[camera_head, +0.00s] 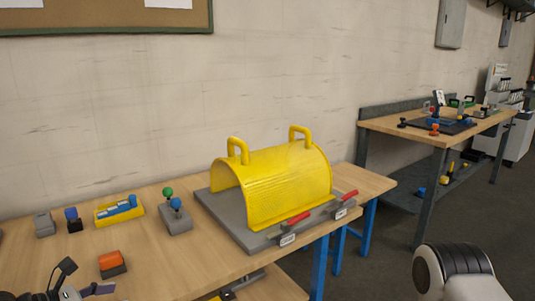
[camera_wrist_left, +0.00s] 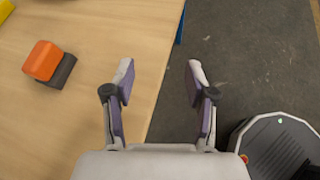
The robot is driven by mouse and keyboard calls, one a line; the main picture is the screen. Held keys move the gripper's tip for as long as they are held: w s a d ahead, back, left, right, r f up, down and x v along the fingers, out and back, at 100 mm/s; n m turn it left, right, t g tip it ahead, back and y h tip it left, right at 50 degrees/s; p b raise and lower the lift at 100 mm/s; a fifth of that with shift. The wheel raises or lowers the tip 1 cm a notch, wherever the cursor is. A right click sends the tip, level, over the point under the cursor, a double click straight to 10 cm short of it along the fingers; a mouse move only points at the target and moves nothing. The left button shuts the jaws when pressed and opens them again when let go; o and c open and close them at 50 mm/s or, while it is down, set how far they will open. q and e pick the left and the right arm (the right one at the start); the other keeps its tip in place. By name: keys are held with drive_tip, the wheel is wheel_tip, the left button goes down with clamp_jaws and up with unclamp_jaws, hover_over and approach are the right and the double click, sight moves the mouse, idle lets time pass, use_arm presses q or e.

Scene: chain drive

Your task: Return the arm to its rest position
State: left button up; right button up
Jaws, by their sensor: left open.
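My left gripper (camera_head: 82,281) shows at the bottom left of the head view, partly cut off by the frame edge. In the left wrist view my left gripper (camera_wrist_left: 159,80) has its two fingers apart with nothing between them. It is above the front edge of the wooden table (camera_wrist_left: 100,30), with floor under its right finger. An orange and dark grey block (camera_wrist_left: 49,63) lies on the table to the left of the fingers, apart from them. Part of my right arm (camera_head: 455,272) shows at the bottom right of the head view; its gripper is out of view.
A yellow ribbed cover (camera_head: 285,180) with two handles stands on a grey base with red-handled clamps (camera_head: 345,197). A yellow tray (camera_head: 118,211), blue-knobbed parts (camera_head: 72,218) and the orange block (camera_head: 112,262) are on the table. A second bench (camera_head: 400,122) stands at the right.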

use_arm(q)
drive_tip(key=s+d+f+m+g+y+p, duration=0.25)
drive_tip(key=s+f+m+g+y, duration=0.5)
drive_tip(key=s+f+m, duration=0.75)
drive_tip(key=s+d+f+m+g+p, duration=0.2)
drive_tip(key=s+d+f+m, duration=0.4)
drive_tip(key=s+m, duration=0.4)
drive_tip(key=shift+s+d+f+m+p, duration=0.25)
drive_tip(key=shift+f+m+p, duration=0.2)
drive_tip(key=shift+f, duration=0.25)
use_arm(e)
drive_tip(key=r, duration=0.5)
drive_tip(key=shift+w+a+r, duration=0.15)
drive_tip(key=shift+w+a, duration=0.05)
drive_tip(key=shift+w, duration=0.1)
use_arm(q)
drive_tip(key=shift+g, duration=0.25)
